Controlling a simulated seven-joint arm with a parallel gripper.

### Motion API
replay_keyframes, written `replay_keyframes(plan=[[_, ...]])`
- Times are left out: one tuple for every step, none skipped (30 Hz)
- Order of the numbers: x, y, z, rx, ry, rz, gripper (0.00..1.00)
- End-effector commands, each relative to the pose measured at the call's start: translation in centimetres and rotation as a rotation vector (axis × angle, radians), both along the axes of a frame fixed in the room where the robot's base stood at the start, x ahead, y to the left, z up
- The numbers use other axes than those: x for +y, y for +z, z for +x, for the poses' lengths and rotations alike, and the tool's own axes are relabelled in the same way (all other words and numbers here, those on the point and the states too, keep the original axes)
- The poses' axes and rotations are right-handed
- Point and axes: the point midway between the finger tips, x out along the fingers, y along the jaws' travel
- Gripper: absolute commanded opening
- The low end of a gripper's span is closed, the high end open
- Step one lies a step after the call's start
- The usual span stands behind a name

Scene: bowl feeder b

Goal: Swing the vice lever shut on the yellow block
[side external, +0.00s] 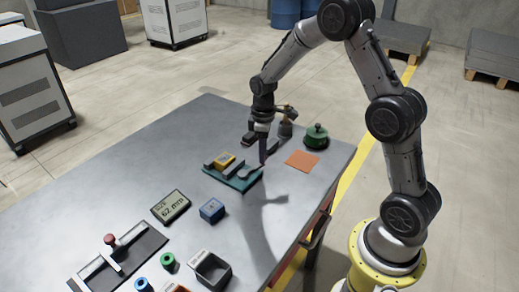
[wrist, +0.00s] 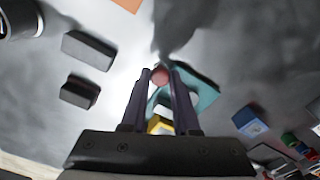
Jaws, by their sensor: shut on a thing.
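The vice (side external: 240,183) has a teal base and stands in the middle of the table; it also shows in the wrist view (wrist: 207,92). The yellow block (side external: 224,160) sits in it at its far left part and shows partly between my fingers in the wrist view (wrist: 158,125). My gripper (side external: 263,163) points down at the right end of the vice. In the wrist view my gripper (wrist: 160,72) is shut on the red knob (wrist: 160,76) of the vice lever. The lever itself is mostly hidden by the fingers.
A display reading 62 mm (side external: 170,206) and a blue block (side external: 212,210) lie in front of the vice. An orange square (side external: 302,160), a green round object (side external: 315,136) and dark blocks (wrist: 88,50) are near the far edge. The table right of the blue block is clear.

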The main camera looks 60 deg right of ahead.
Motion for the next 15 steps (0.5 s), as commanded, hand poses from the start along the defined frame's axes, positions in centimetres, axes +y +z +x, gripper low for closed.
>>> replay_keyframes(plan=[[0.2, 0.1, -0.4, 0.001, -0.046, 0.0, 0.0], [0.2, 0.1, -0.6, 0.001, -0.074, 0.0, 0.0], [0.4, 0.1, -0.9, 0.0, -0.112, 0.0, 0.0], [0.4, 0.1, -1.1, 0.0, -0.14, 0.0, 0.0], [0.6, 0.1, -1.2, 0.0, -0.169, 0.0, 0.0], [0.7, 0.1, -1.5, 0.0, -0.206, 0.0, 0.0], [0.8, 0.1, -1.7, 0.001, -0.234, 0.0, 0.0], [0.9, 0.1, -1.9, 0.0, -0.263, 0.0, 0.0], [1.1, 0.1, -2.1, 0.001, -0.3, 0.0, 0.0], [1.3, 0.1, -2.3, 0.001, -0.328, 0.0, 0.0], [1.4, 0.1, -2.5, 0.001, -0.357, 0.0, 0.0], [1.6, 0.1, -2.7, 0.001, -0.395, 0.0, 0.0], [1.7, 0.1, -2.8, 0.001, -0.423, 0.0, 0.0], [1.8, 0.1, -3.0, 0.001, -0.452, 0.0, 0.0], [2.0, 0.1, -3.2, 0.0, -0.49, 0.0, 0.0]])
